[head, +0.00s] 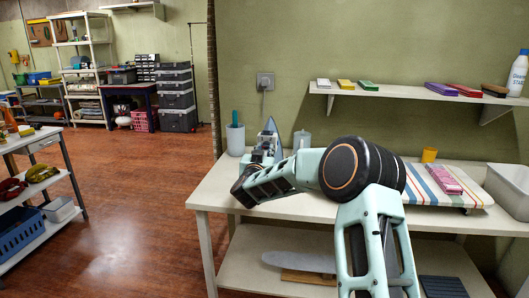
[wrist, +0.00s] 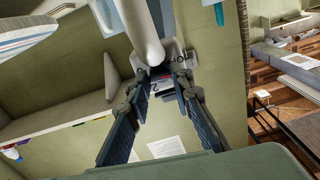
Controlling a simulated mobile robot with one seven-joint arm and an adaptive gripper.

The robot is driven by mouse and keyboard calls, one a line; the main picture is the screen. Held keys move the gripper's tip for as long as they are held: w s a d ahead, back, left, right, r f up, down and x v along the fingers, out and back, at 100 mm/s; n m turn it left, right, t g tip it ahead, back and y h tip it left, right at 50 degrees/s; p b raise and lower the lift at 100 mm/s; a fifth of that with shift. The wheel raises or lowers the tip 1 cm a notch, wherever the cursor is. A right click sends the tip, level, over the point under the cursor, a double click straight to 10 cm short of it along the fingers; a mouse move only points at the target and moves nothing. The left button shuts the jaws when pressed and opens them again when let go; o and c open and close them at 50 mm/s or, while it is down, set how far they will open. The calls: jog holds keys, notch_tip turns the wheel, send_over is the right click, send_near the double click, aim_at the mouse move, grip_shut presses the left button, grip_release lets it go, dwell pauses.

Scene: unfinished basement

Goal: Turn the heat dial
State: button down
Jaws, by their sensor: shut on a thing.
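The iron (head: 270,127) stands on its heel at the left of the white table, tip up, partly hidden by my gripper (head: 262,155). In the wrist view its pale body and handle (wrist: 143,28) come in from the top. My gripper (wrist: 162,76) has one finger on each side of the heat dial (wrist: 162,84), a small dark piece with a red mark at the iron's base. The fingertips are closed on it. The fingers hide much of the dial, so its setting cannot be read.
A grey cup (head: 235,140) stands left of the iron and a pale container (head: 302,139) right of it. A striped ironing pad (head: 421,184) with a pink cloth (head: 444,179) lies to the right. A wall shelf (head: 400,92) hangs above. The floor at left is clear.

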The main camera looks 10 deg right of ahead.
jog(key=shift+m, duration=0.5)
jog(key=c, duration=1.7)
grip_release()
jog(key=v, duration=1.2)
